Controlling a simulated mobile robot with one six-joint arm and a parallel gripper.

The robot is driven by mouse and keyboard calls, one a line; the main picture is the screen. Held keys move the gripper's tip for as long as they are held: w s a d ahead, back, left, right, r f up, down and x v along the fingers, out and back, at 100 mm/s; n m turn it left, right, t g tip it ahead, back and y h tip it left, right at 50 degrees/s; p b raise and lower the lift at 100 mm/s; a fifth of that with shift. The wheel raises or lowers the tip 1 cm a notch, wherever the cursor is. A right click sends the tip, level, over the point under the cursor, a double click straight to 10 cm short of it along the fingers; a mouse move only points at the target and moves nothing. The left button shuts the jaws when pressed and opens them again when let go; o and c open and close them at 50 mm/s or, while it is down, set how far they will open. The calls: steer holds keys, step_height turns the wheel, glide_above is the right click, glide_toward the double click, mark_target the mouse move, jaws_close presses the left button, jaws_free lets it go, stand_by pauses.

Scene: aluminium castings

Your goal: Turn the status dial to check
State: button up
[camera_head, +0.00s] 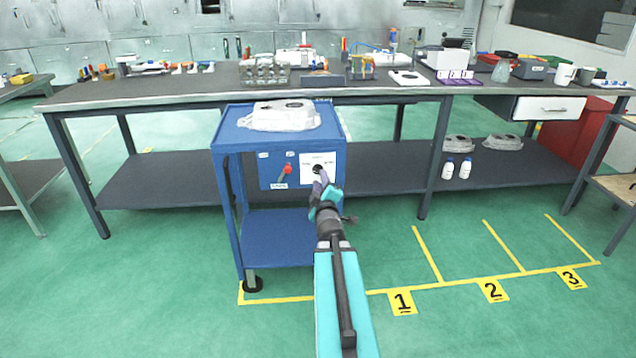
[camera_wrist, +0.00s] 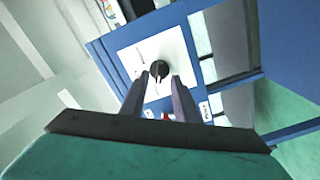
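The status dial (camera_head: 317,168) is a small black knob on a white square plate (camera_head: 308,158) on the front of the blue cart. In the wrist view the dial (camera_wrist: 159,68) appears just beyond my fingertips, on the white plate (camera_wrist: 174,48). The small print around it is too small to read, and I cannot tell which mark it points to. My gripper (camera_head: 320,181) is in front of the plate. In the wrist view its two fingers (camera_wrist: 160,78) are apart, with the dial lined up between their tips. I cannot tell whether they touch it.
The blue cart (camera_head: 228,130) carries a pale casting (camera_head: 284,117) on top. A red-tipped lever (camera_head: 287,169) sits left of the dial. A long workbench (camera_head: 180,88) stands behind. The green floor with yellow marked bays (camera_head: 480,280) is clear on the right.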

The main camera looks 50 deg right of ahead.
steer(key=shift+b+x, duration=0.6)
steer(key=shift+x, duration=1.15)
jaws_close()
steer(key=shift+s+a, duration=0.1)
steer(key=shift+a, duration=0.25)
steer(key=shift+d, duration=0.3)
